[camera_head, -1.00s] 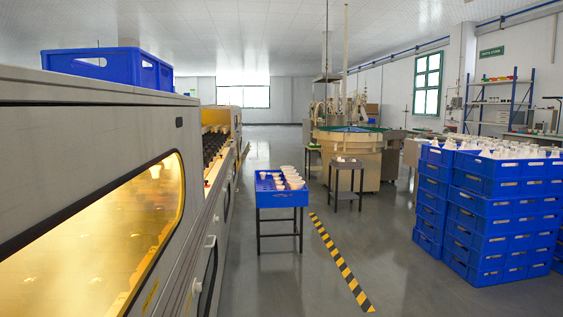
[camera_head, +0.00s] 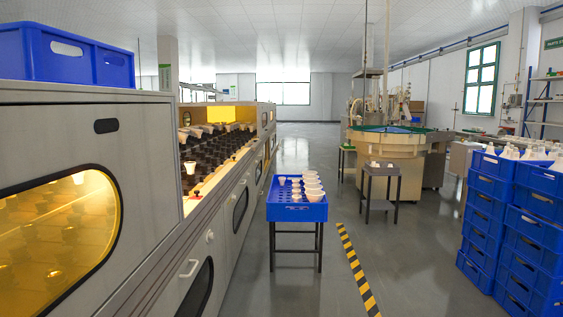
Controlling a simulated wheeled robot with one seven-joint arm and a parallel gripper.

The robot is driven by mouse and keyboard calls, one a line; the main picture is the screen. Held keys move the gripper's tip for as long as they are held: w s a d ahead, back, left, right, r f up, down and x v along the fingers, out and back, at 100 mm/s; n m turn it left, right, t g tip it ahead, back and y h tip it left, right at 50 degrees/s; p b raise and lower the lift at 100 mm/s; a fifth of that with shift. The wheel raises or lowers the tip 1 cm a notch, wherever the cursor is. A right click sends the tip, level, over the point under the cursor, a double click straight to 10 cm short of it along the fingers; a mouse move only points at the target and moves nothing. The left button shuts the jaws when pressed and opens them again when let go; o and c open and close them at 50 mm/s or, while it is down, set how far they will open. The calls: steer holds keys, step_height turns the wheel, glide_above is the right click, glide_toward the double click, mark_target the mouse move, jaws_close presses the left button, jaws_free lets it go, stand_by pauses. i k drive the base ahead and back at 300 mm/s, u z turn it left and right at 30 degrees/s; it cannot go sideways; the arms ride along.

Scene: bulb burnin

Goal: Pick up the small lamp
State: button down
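A blue crate (camera_head: 297,212) on a dark-legged stand is at the middle of the view. It holds white lamps. Larger lamps (camera_head: 313,190) line its right side, and a few smaller white lamps (camera_head: 282,181) sit toward its left. Another small white lamp (camera_head: 190,168) shows at the near edge of the socket bed (camera_head: 218,150) in the long machine on the left. I cannot tell which one the task means. My gripper is not in view.
The long machine (camera_head: 150,140) with a glowing window fills the left. Stacked blue crates (camera_head: 487,215) stand at right. A small dark stand (camera_head: 382,172) is before the round machine (camera_head: 385,140). Grey floor lies open around the yellow-black floor stripe (camera_head: 356,270).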

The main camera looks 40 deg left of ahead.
mark_target(190, 165)
steer(key=u, duration=0.4)
steer(key=i, duration=1.4)
steer(key=u, duration=1.75)
steer(key=i, duration=0.65)
steer(key=u, duration=0.55)
